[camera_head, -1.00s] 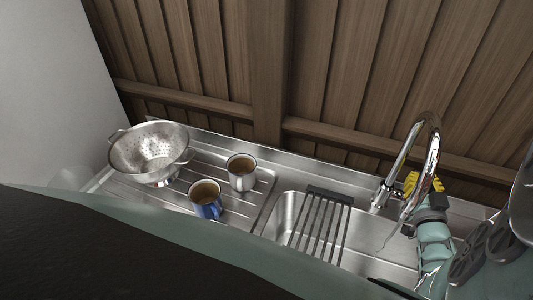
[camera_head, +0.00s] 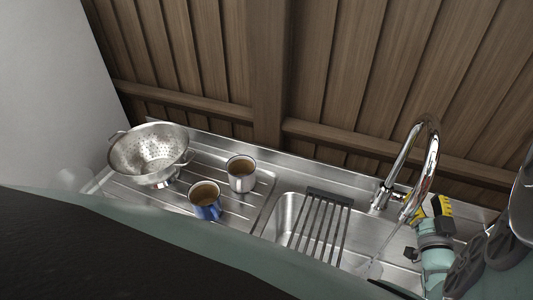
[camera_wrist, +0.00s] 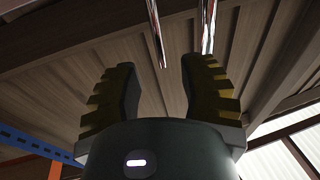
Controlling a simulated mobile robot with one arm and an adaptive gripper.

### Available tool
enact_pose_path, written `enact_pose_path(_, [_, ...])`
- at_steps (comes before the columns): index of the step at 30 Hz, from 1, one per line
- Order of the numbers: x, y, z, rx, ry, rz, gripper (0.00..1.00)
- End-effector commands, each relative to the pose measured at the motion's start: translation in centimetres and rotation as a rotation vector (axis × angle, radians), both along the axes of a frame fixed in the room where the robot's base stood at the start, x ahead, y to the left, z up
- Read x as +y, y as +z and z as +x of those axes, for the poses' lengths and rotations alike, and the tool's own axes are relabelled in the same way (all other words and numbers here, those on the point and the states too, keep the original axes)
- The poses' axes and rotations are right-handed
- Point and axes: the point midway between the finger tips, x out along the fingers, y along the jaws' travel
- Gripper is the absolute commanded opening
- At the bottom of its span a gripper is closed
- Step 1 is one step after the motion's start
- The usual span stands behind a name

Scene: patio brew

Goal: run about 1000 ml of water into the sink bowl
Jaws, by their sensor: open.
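The chrome tap (camera_head: 431,160) arches up behind the steel sink and down over the bowl. A thin clear streak like running water (camera_head: 378,258) shows below its spout. The steel sink bowl (camera_head: 286,212) is partly covered by a dark barred rack, and its front is hidden, so I cannot see any water level. My gripper (camera_head: 438,206), with yellow-black fingers, is just right of the spout. In the wrist view my gripper (camera_wrist: 163,80) is open with nothing between its fingers, and two chrome tap parts (camera_wrist: 155,32) show beyond the fingertips.
The barred rack (camera_head: 320,225) lies across the bowl. On the drainer (camera_head: 175,190) stand a steel colander (camera_head: 150,155), a grey mug (camera_head: 241,180) and a blue mug (camera_head: 206,208), both with brown contents. A wooden wall (camera_head: 200,60) rises close behind.

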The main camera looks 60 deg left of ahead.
Motion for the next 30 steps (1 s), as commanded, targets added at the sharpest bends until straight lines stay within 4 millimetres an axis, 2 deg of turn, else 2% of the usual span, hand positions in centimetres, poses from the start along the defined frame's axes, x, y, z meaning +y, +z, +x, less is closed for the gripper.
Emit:
enact_pose_path(3, [-1.9, -0.5, -1.9, 0.005, -0.002, -0.001, 0.41])
enact_pose_path(9, [-4.0, -0.8, -3.7, 0.004, -0.006, 0.0, 0.41])
enact_pose_path(21, [-4.6, -0.8, -4.4, 0.0, -0.003, 0.002, 0.41])
enact_pose_path(22, [-4.6, -0.8, -4.4, 0.0, -0.003, 0.002, 0.46])
enact_pose_path(23, [-4.6, -0.7, -4.4, -0.001, -0.003, 0.002, 0.43])
enact_pose_path(26, [-4.3, 0.5, -4.4, -0.047, -0.006, 0.024, 0.33])
enact_pose_path(29, [-3.7, 4.4, -4.6, -0.189, -0.027, 0.089, 0.22])
enact_pose_path(30, [-3.6, 6.6, -4.8, -0.271, -0.043, 0.127, 0.18])
